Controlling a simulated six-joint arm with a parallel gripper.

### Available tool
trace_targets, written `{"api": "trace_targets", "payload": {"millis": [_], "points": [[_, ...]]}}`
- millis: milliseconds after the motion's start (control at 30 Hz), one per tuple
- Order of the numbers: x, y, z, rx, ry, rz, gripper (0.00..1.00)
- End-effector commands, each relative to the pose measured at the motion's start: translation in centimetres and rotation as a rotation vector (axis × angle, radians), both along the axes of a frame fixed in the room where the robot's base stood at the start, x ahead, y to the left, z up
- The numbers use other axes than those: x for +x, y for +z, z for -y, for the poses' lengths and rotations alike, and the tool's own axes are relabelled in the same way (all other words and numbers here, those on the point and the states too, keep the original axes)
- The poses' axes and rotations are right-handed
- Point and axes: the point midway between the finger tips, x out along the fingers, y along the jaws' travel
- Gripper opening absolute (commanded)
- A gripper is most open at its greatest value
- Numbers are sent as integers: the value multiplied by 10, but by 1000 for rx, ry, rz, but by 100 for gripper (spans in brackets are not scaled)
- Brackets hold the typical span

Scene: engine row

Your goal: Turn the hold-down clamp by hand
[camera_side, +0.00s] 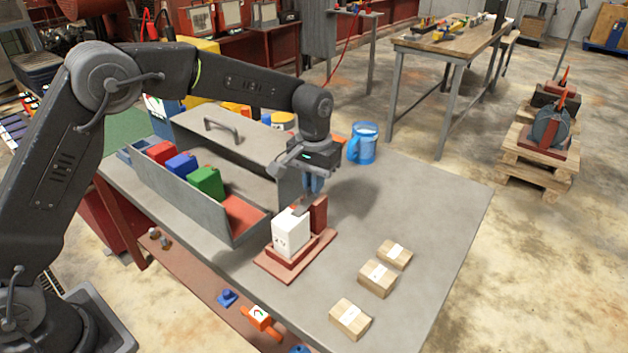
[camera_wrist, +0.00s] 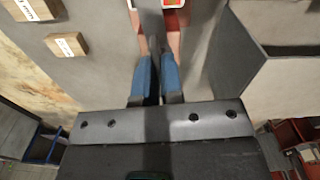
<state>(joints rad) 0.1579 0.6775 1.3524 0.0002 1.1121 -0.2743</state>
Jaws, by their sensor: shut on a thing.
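A white block (camera_side: 289,235) with dark marks stands upright on a red base (camera_side: 294,262) near the front of the bench. A dark red post (camera_side: 319,213) rises behind it. My gripper (camera_side: 313,190) points down just above the block and post. In the wrist view its blue fingers (camera_wrist: 155,80) are close together, shut on a narrow dark grey bar, which I take as the hold-down clamp (camera_wrist: 151,22). The bar runs away from the fingers over the red fixture. The clamp is mostly hidden in the side view, and its exact angle over the block is unclear.
Three wooden blocks (camera_side: 377,278) with white labels lie right of the fixture. A grey open bin (camera_side: 190,215) with red, blue and green blocks is at left. A blue mug (camera_side: 363,143) stands behind. The bench's right side (camera_side: 440,205) is clear.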

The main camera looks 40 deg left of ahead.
Motion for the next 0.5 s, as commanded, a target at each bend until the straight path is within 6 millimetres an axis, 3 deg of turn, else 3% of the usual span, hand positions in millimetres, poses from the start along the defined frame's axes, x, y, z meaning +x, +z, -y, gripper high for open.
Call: {"api": "trace_targets", "payload": {"millis": [500], "points": [[1,0,0,-1,460,1,0]]}}
